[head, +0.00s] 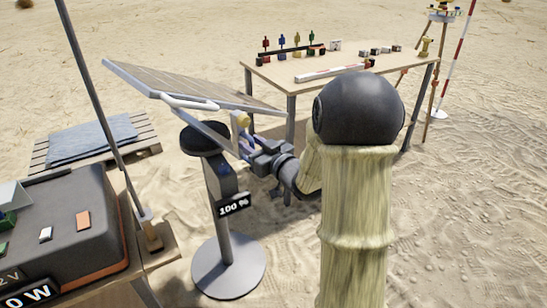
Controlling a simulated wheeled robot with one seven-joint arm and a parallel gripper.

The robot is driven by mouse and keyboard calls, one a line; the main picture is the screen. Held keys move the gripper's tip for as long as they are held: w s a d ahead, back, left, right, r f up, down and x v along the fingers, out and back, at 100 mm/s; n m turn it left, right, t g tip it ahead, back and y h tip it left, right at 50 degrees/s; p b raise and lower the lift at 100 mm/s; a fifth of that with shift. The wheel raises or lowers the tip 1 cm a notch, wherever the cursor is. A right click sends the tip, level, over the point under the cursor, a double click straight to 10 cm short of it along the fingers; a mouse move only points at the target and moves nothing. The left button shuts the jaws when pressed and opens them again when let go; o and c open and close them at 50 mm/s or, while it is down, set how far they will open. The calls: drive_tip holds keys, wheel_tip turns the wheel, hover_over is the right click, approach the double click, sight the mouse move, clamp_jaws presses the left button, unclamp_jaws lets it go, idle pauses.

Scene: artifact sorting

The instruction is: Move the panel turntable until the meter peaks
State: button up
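The tilted solar panel (190,86) stands at the left centre, with a white handle bar (188,102) along its near edge. Below it are a dark round turntable (203,140) and a post on a round grey base (228,268). A black display (234,205) on the post reads "100 %". Another display (28,294) at the bottom left is cut by the frame and ends in "0 W". My gripper (243,143) is at the panel's lower right side, close to a yellow knob (241,119). Its fingers are small and partly hidden, so I cannot tell whether they grip anything.
A dark case (75,225) sits on a table at the lower left, beside a slanting pole (95,90). A wooden table (345,83) with small coloured items stands behind my arm. A pallet with a blue-grey sheet (93,139) lies on open sand.

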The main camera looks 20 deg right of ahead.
drive_tip(key=b+v, duration=0.6)
drive_tip(key=v, duration=1)
drive_tip(key=shift+s+d, duration=0.2)
drive_tip(key=shift+s, duration=0.15)
wheel_tip(320, 180, down, 10)
drive_tip(key=w+m+g+h, duration=0.3)
drive_tip(key=g+h, duration=0.2)
drive_tip(key=h, duration=0.1)
drive_tip(key=s+a+f+g, duration=0.9)
drive_tip(key=s+a, duration=0.1)
drive_tip(key=s, duration=0.1)
wheel_tip(320, 180, up, 35)
drive_tip(key=p, duration=3.5)
drive_tip(key=shift+s+r+m, duration=0.15)
drive_tip(key=shift+s+m, duration=0.25)
